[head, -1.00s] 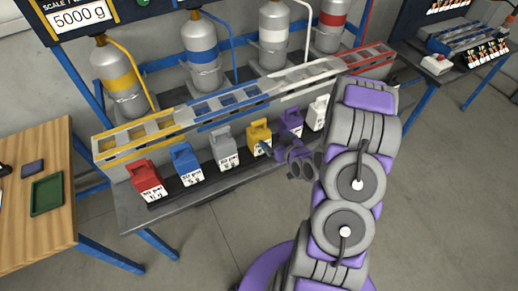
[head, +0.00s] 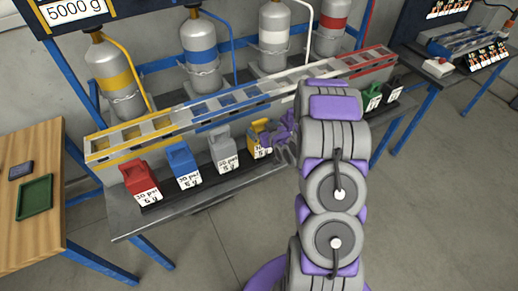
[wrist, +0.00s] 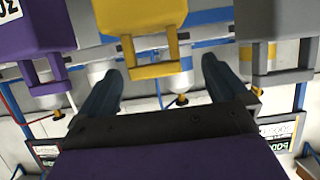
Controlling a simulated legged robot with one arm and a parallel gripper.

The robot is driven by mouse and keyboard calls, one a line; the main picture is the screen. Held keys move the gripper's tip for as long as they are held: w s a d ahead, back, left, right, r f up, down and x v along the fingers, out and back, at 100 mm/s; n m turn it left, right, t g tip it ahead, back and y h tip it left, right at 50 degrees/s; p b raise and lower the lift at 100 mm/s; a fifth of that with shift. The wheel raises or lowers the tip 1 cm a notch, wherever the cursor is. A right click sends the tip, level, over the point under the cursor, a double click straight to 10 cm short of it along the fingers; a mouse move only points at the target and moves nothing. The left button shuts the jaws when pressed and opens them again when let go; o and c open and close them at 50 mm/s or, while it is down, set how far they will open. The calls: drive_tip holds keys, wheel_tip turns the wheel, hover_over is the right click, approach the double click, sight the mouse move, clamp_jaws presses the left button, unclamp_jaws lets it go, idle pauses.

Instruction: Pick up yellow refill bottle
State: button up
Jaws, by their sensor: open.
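The yellow refill bottle (head: 257,140) stands upright in the row on the low shelf, with a white label on its front. Its yellow body (wrist: 140,20) and handle (wrist: 155,70) show at the top centre of the wrist view, which appears upside down. In the wrist view, my open gripper (wrist: 161,68) has one dark finger on each side of the handle, with gaps visible. I cannot tell how far the handle reaches between the fingers.
Red (head: 140,180), blue (head: 183,165) and grey (head: 224,150) bottles stand to the left. A purple bottle (wrist: 30,35) neighbours the yellow one. Green (head: 372,97) and black (head: 393,88) bottles stand farther right. A slotted rack (head: 165,127) runs behind the row.

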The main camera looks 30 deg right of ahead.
sight(260, 130)
drive_tip(key=w+f, duration=0.1)
drive_tip(key=w, duration=0.1)
drive_tip(key=w+d+f+b, duration=0.1)
drive_tip(key=w+f, duration=0.1)
drive_tip(key=shift+w, duration=0.25)
drive_tip(key=shift+r, duration=0.1)
drive_tip(key=shift+a, duration=0.2)
drive_tip(key=shift+c, duration=1.2)
drive_tip(key=shift+d, duration=0.1)
clamp_jaws()
